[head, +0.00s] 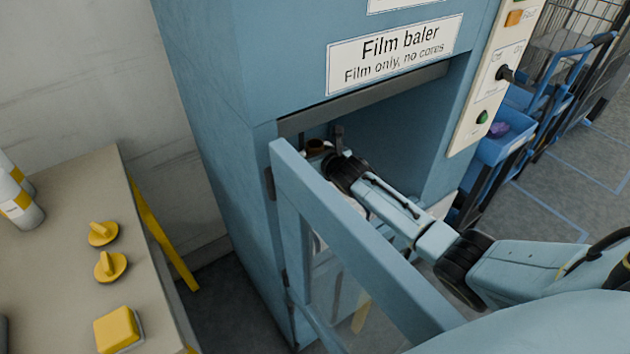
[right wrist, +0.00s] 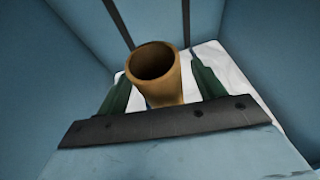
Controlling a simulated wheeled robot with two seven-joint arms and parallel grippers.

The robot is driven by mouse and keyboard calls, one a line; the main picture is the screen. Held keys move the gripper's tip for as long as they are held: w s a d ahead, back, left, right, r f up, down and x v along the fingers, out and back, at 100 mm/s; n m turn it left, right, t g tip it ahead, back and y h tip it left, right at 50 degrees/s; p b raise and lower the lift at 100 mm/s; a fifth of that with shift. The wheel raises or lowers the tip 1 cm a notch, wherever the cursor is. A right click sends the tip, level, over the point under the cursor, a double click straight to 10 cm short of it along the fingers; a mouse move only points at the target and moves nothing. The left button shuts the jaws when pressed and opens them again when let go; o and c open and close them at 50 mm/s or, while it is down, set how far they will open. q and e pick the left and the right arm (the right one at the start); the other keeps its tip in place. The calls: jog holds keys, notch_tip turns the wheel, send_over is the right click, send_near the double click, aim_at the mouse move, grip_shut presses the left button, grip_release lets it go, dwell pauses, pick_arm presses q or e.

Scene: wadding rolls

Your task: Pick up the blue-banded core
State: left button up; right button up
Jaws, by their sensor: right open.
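A brown cardboard core (right wrist: 163,88) stands up inside the baler chamber in the right wrist view, its hollow end facing the camera. No blue band shows on the part I see. In the head view only a small brown bit of the core (head: 316,145) shows beside my gripper. My right gripper (right wrist: 161,72) is open, with one dark green finger on each side of the core and gaps visible between. In the head view the right gripper (head: 328,140) reaches into the baler opening. My left gripper is out of view.
The blue film baler (head: 225,110) has its framed door (head: 350,240) swung open, close to my right arm. White film (right wrist: 222,72) lies around the core. A table (head: 60,250) with yellow knobs stands at left. Blue carts (head: 500,145) stand at right.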

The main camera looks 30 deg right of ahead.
jog(key=c, duration=1.3)
jog(key=shift+c, duration=0.4)
jog(key=shift+r, duration=0.15)
